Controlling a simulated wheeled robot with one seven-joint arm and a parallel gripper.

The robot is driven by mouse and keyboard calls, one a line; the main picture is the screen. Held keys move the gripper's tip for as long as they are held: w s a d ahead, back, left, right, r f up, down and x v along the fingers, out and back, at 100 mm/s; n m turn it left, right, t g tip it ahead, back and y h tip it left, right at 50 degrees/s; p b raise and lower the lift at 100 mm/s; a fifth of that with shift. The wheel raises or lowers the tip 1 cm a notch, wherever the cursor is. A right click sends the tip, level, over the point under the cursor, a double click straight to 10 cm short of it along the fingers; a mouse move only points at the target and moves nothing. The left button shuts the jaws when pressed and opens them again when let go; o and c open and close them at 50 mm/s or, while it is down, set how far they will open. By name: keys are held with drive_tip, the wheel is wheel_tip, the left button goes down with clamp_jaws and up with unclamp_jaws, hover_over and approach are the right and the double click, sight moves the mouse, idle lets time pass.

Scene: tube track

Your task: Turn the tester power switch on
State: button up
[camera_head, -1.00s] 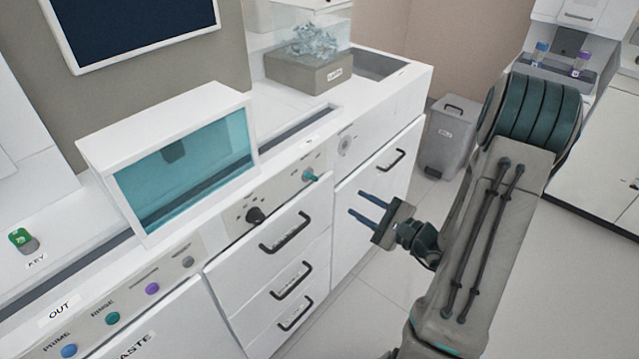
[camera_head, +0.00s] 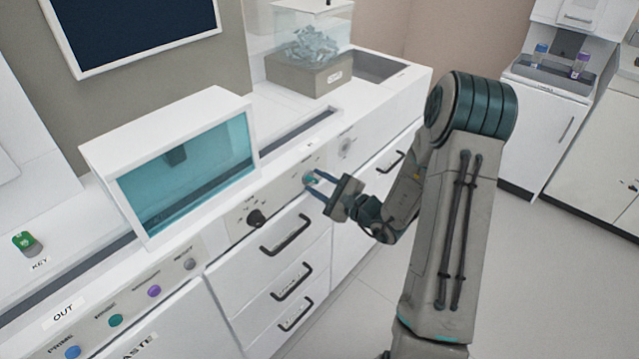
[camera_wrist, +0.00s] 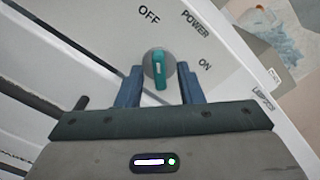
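The power switch (camera_wrist: 159,69) is a teal knob on a round grey base in the wrist view, on a white panel marked OFF, POWER and ON. Its lever lies roughly upright in that picture, between the OFF and ON marks. In the head view the teal switch (camera_head: 310,179) sits on the front panel above the drawers. My gripper (camera_wrist: 161,82) is open, with one blue finger on each side of the knob. In the head view my gripper (camera_head: 320,186) reaches to the panel at the switch. I cannot tell whether the fingers touch the knob.
A black selector knob (camera_head: 257,218) is left of the switch on the same panel. Drawer handles (camera_head: 286,235) stick out below. A white box with a teal window (camera_head: 185,170) stands on the counter. The floor at right is clear.

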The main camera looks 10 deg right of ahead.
clamp_jaws()
drive_tip(key=m+p, duration=0.1)
drive_tip(key=m, duration=0.3)
drive_tip(key=shift+r+m+p, duration=0.1)
drive_tip(key=shift+m+p, duration=0.3)
drive_tip(key=m+p, duration=0.2)
drive_tip(key=m, duration=0.2)
drive_tip(key=shift+m+p, duration=0.3)
drive_tip(key=m+p, duration=0.3)
drive_tip(key=m, duration=0.1)
drive_tip(key=shift+r, duration=0.1)
drive_tip(key=shift+m+p, duration=1.5)
drive_tip(key=shift+m, duration=0.8)
